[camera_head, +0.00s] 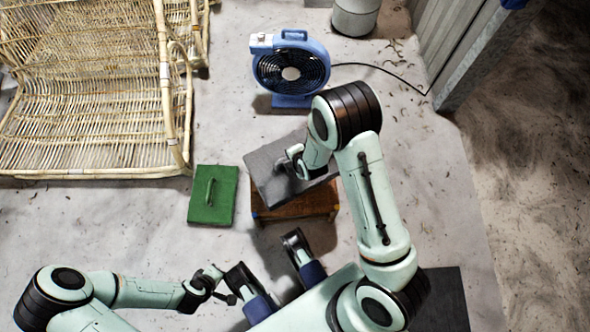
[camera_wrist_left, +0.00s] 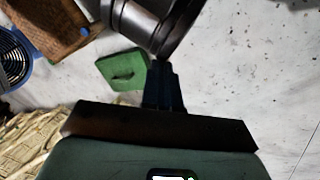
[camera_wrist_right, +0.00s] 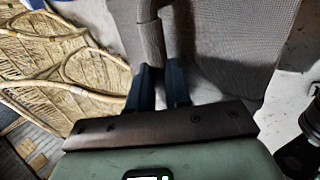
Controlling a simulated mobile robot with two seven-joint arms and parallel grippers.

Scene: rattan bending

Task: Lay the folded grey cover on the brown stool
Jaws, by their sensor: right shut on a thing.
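The folded grey cover (camera_head: 268,168) is over the back part of the brown stool (camera_head: 297,210) in the head view. The stool's front part shows uncovered. I cannot tell whether the cover touches it. My right gripper (camera_head: 297,160) is shut on the cover's raised grey strap. In the right wrist view the strap (camera_wrist_right: 152,40) stands between the fingers, with the cover (camera_wrist_right: 235,60) filling the right side. My left gripper (camera_wrist_left: 164,88) is shut and empty, low in the head view. The stool (camera_wrist_left: 60,30) also shows in the left wrist view.
A green lid-like board (camera_head: 222,205) with a handle lies left of the stool. A blue fan (camera_head: 290,70) stands behind it, its cable running right. Rattan furniture (camera_head: 90,135) fills the upper left. A dark mat (camera_head: 445,300) lies at lower right.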

